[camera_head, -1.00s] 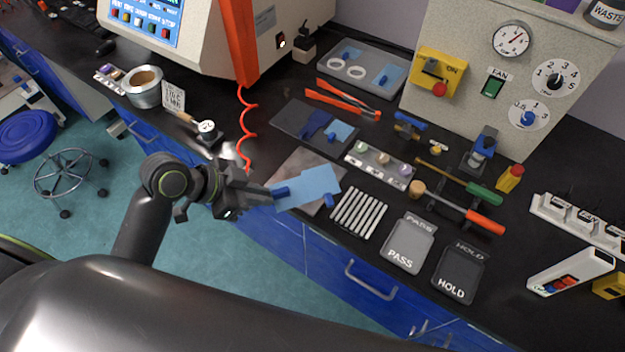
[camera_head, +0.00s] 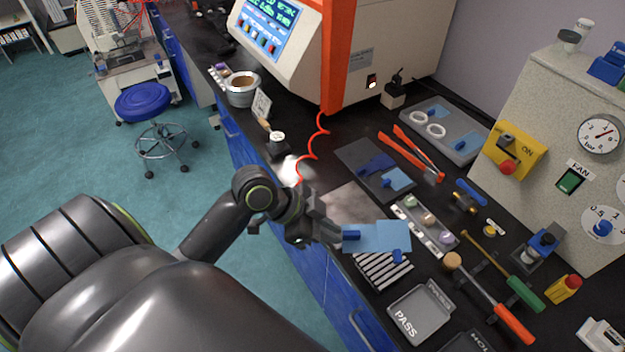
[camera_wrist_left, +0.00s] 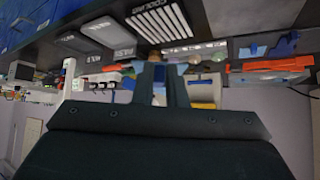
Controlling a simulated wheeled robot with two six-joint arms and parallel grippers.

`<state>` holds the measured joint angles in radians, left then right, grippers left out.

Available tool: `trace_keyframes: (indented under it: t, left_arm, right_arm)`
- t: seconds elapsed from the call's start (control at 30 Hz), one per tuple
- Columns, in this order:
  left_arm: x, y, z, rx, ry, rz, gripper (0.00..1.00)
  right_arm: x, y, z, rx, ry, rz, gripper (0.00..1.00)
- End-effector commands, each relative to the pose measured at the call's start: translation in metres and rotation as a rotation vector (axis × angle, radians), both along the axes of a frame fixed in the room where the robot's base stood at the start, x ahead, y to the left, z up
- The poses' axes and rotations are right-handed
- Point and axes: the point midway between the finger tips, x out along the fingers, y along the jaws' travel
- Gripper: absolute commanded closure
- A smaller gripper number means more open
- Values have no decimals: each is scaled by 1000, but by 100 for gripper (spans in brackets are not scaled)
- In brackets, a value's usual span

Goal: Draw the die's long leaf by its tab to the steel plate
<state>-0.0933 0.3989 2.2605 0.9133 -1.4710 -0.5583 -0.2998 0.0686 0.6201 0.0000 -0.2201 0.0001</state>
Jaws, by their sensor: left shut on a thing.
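My left gripper (camera_head: 330,232) is shut on a small dark-blue tab (camera_head: 351,235) at the left end of a light-blue sheet, the leaf (camera_head: 372,240). The leaf widens into a squarer part on the right, with another blue tab (camera_head: 398,256) at its lower edge. It shows over the gap between a bare grey-brown metal plate (camera_head: 345,203) and a slatted rack; its height above them is unclear. In the left wrist view the fingers (camera_wrist_left: 160,75) close around something blue, partly hidden. My right gripper is not in view.
A slatted cooling rack (camera_head: 375,272) and PASS tray (camera_head: 420,312) lie in front. A dark mat (camera_head: 360,158) with blue pieces lies behind the plate, and a strip of sample pots (camera_head: 425,225) to the right. An orange coiled cord (camera_head: 310,155) hangs near the gripper.

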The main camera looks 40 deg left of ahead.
Motion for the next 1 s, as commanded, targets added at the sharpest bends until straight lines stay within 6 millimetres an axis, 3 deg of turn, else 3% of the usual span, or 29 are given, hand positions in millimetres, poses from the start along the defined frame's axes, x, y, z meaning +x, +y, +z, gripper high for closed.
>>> trace_keyframes:
  t: [0.7,1.0]
  left_arm:
    - [57,71,-62,15,5,237,100]
    - [79,99,-70,1,-6,343,100]
  right_arm:
    - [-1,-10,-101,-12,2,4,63]
    - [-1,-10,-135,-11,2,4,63]
